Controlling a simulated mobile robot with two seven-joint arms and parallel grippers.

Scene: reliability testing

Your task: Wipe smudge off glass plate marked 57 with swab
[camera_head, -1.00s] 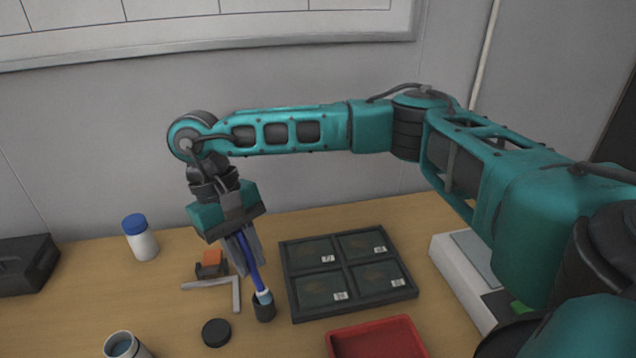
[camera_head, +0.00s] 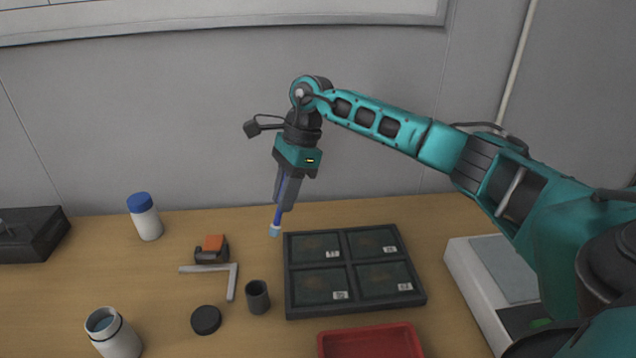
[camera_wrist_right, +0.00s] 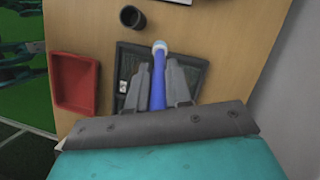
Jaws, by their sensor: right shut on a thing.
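My right gripper (camera_head: 284,200) is shut on the blue swab (camera_head: 280,217), which points down with its pale tip (camera_head: 275,230) lowest. It appears raised near the far left corner of the dark tray (camera_head: 288,283). In the right wrist view the swab (camera_wrist_right: 158,82) lies between the two fingers (camera_wrist_right: 156,68). The tray holds several dark glass plates in a two-by-two layout, including a near right plate (camera_head: 377,279) and a near left plate (camera_head: 316,284). Each has a small white label; the numbers are too small to read surely. I cannot make out the smudge. My left gripper is out of view.
A small dark cup (camera_head: 258,298) stands empty left of the tray, near a black round lid (camera_head: 206,320). A red tray (camera_head: 370,343) lies in front. An open jar (camera_head: 112,335), a blue-capped bottle (camera_head: 146,217) and a white device (camera_head: 490,285) stand around.

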